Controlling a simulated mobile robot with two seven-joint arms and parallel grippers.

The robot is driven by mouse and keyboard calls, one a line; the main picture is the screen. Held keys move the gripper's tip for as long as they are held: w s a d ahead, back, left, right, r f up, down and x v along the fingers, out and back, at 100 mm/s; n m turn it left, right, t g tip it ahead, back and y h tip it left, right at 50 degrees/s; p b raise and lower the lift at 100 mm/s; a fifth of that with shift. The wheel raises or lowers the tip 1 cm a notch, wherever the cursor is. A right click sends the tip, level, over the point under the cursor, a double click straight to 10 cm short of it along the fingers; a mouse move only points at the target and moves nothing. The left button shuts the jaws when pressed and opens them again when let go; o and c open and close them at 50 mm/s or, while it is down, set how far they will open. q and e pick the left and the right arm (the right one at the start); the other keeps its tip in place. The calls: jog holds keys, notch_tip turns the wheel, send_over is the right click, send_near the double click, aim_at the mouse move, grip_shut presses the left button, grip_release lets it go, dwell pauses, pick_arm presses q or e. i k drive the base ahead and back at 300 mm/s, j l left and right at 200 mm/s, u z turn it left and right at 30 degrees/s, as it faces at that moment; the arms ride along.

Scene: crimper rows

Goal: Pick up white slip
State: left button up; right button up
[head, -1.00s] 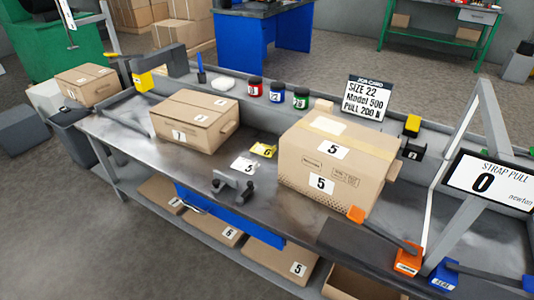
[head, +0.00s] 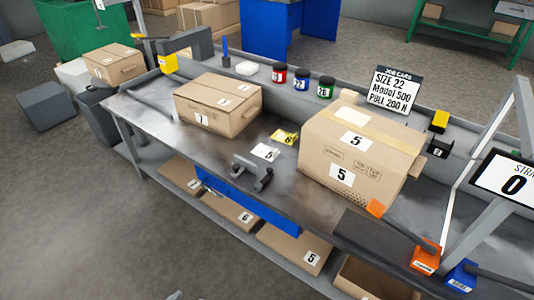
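A white slip (head: 265,152) with a dark number, which looks like a 5, lies flat on the grey metal workbench (head: 215,150). It is just in front of and left of a yellow slip (head: 284,137), which also has a number. A dark grey bracket-like fixture (head: 252,175) stands near the bench's front edge, just in front of the white slip. The slip is uncovered and nothing touches it from above. Neither of my grippers can be made out; a small grey bit at the bottom edge is too cut off to tell.
A large carton marked 5 (head: 330,178) stands right of the slips and a carton marked 1 (head: 205,118) stands to the left. Red, blue and green jars (head: 301,82) line the back. A job card (head: 394,90) stands behind the large carton. Orange-handled tool (head: 425,258) lies at right.

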aim_at(266, 152)
jog(key=i+j+z, duration=0.2)
jog(key=j+z, duration=0.15)
jog(key=z, duration=0.15)
jog(key=i+j+z, duration=0.1)
jog(key=j+z, duration=0.85)
jog(key=i+l, duration=0.05)
jog(key=l, duration=0.05)
